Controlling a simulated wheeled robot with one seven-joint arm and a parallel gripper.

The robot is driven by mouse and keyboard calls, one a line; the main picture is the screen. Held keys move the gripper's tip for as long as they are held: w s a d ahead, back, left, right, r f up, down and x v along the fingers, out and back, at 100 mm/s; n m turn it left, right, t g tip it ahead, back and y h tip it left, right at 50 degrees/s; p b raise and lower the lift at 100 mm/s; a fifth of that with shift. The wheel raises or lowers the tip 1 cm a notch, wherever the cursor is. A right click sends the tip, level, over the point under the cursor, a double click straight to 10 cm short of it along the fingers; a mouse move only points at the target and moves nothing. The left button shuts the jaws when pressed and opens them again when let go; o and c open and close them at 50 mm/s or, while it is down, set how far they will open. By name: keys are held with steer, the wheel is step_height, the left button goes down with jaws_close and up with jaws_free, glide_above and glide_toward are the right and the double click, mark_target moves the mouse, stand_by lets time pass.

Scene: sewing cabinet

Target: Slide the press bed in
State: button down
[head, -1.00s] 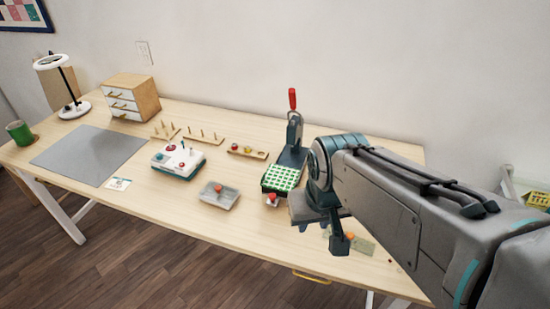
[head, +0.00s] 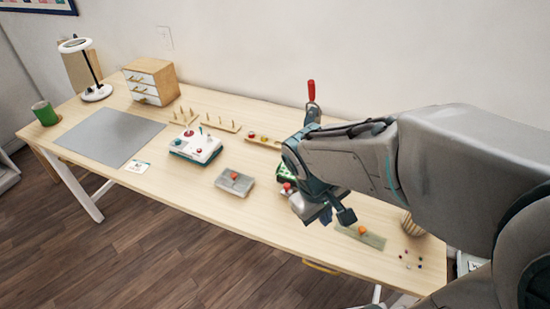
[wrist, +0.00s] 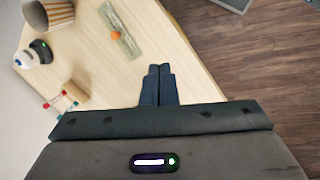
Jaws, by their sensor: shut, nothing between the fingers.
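The press stands near the back of the table, and its upright red lever handle (head: 311,90) shows above my arm. The press bed (head: 283,172) has a green top, with a red knob (head: 287,187) at its front end. My arm hides most of the bed and the press body, so how far the bed sticks out cannot be told. My gripper (head: 346,216) is to the right of the knob and nearer the table's front edge. In the wrist view its two fingers (wrist: 160,70) are together and empty, pointing at the tabletop. The press is not in the wrist view.
A grey block with an orange-red knob (head: 234,181) lies left of the press. A white-and-teal machine (head: 195,145) is farther left. A flat strip with an orange piece (head: 361,234) and a striped cup (wrist: 58,12) are to the right. Bare tabletop (head: 270,220) lies in front.

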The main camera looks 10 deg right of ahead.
steer(key=w+a+f+n+h+p, duration=0.1)
steer(key=w+f+n+h, duration=0.25)
steer(key=n, duration=0.25)
steer(key=n+t+h+p, duration=0.1)
steer(key=n+t+p, duration=0.2)
steer(key=n+t, duration=1)
glide_toward(284, 188)
steer(key=w+d+n+g, duration=0.1)
steer(key=w, duration=0.1)
steer(key=w+d+n+g+p, duration=0.1)
steer(key=w, duration=0.1)
steer(key=w+d+n+g+p, duration=0.1)
steer(key=n, duration=0.1)
steer(key=shift+w+f+g, duration=0.25)
steer(key=shift+w+g, duration=0.05)
steer(key=shift+w, duration=0.1)
steer(key=shift+w, duration=0.1)
